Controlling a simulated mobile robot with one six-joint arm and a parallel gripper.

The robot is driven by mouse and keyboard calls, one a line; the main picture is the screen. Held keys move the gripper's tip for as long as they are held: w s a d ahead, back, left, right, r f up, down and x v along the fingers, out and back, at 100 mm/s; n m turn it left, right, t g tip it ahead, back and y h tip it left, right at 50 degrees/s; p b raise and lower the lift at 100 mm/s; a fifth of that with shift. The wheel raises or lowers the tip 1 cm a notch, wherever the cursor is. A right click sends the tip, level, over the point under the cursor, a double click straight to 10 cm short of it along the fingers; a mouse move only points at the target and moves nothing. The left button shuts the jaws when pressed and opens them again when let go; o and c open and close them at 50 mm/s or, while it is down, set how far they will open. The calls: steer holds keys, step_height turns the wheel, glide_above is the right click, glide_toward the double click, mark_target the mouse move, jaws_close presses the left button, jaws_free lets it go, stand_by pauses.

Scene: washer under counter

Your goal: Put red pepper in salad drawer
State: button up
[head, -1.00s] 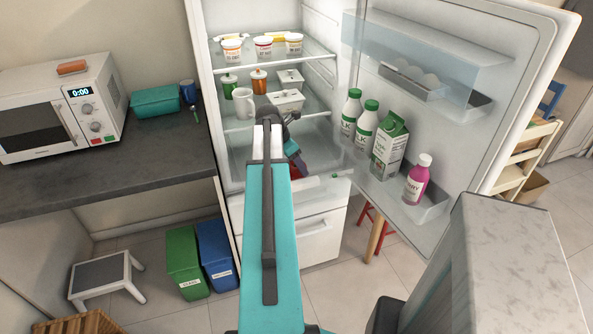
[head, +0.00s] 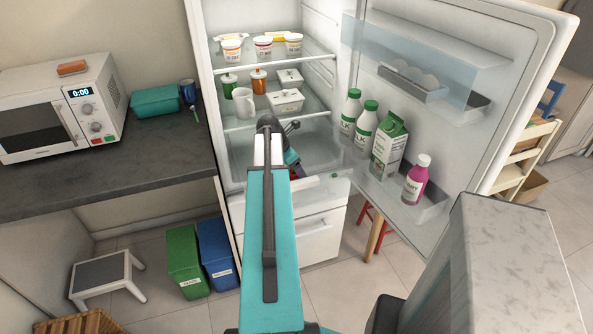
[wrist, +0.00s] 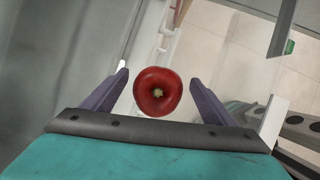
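The red pepper (wrist: 157,92) shows in the wrist view between the two fingers of my gripper (wrist: 159,80), with a visible gap on each side. My gripper is open around or just above it; I cannot tell the depth. In the head view only a small red part of the pepper (head: 294,174) shows below my gripper (head: 291,160), low in the open fridge. A pale drawer-like edge (head: 322,182) lies at the fridge bottom, which looks like the salad drawer. My arm hides most of it, and I cannot tell whether the pepper rests inside.
The fridge door (head: 455,60) stands open on the right, with bottles and a carton (head: 389,147) on its shelf. Fridge shelves above hold tubs, jars and a mug (head: 244,103). A counter (head: 110,165) with a microwave (head: 60,110) is at left.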

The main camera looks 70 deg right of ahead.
steer(key=shift+r, duration=0.1)
steer(key=b+v, duration=0.1)
steer(key=v, duration=1.1)
steer(key=shift+b, duration=0.35)
stand_by(0.8)
